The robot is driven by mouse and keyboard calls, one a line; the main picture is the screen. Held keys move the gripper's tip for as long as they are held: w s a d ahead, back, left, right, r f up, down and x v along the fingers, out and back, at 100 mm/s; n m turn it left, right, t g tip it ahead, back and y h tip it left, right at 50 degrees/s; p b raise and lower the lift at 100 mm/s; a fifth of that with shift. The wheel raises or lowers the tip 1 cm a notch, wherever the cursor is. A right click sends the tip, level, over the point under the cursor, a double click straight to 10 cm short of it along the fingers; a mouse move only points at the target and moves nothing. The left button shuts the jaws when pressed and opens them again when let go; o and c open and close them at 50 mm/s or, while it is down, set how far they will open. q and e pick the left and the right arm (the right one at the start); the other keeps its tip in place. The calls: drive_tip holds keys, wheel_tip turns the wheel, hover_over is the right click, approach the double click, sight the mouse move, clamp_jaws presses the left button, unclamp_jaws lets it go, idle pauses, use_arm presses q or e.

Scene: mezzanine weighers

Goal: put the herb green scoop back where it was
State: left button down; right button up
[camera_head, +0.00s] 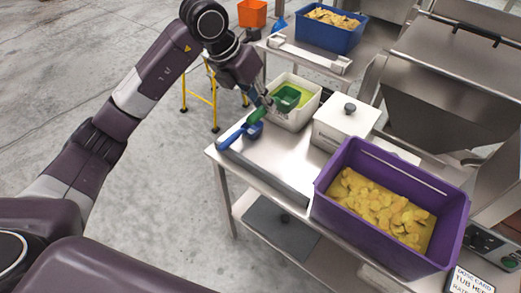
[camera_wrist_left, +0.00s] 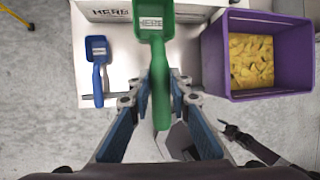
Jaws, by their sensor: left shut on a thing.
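The herb green scoop (camera_head: 288,97) is held by my left gripper (camera_head: 263,101) over the white tub (camera_head: 299,118), at the far end of the steel table. In the left wrist view, the scoop (camera_wrist_left: 153,38) shows a HERB label in its bowl, and its handle lies between the fingers of my left gripper (camera_wrist_left: 158,100), which is shut on it. The tub's front (camera_wrist_left: 108,12) also reads HERB; part of it is hidden behind the scoop. Whether the scoop touches the tub cannot be told.
A blue scoop (camera_head: 242,135) lies on the table (camera_head: 274,157) left of the tub. A lidded white box (camera_head: 346,124) and a purple crate of yellow pieces (camera_head: 330,187) stand to the right. A blue crate (camera_head: 325,37) stands behind. The table's front middle is clear.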

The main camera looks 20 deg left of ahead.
use_arm(q)
drive_tip(key=shift+w+a+f, duration=0.1)
drive_tip(key=shift+a+f, duration=0.05)
drive_tip(key=shift+f, duration=0.15)
wheel_tip(320, 180, down, 19)
drive_tip(key=p, duration=0.4)
drive_tip(key=shift+f, duration=0.2)
use_arm(e)
drive_tip(key=r, duration=0.2)
drive_tip(key=d+r, duration=0.1)
drive_tip(key=r, duration=0.1)
drive_tip(key=shift+d+r, duration=0.1)
drive_tip(key=shift+r, duration=0.05)
use_arm(q)
drive_tip(key=shift+f, duration=0.2)
drive_tip(key=c, duration=1.8)
unclamp_jaws()
drive_tip(key=shift+r, duration=0.1)
use_arm(e)
drive_tip(key=shift+d, duration=0.25)
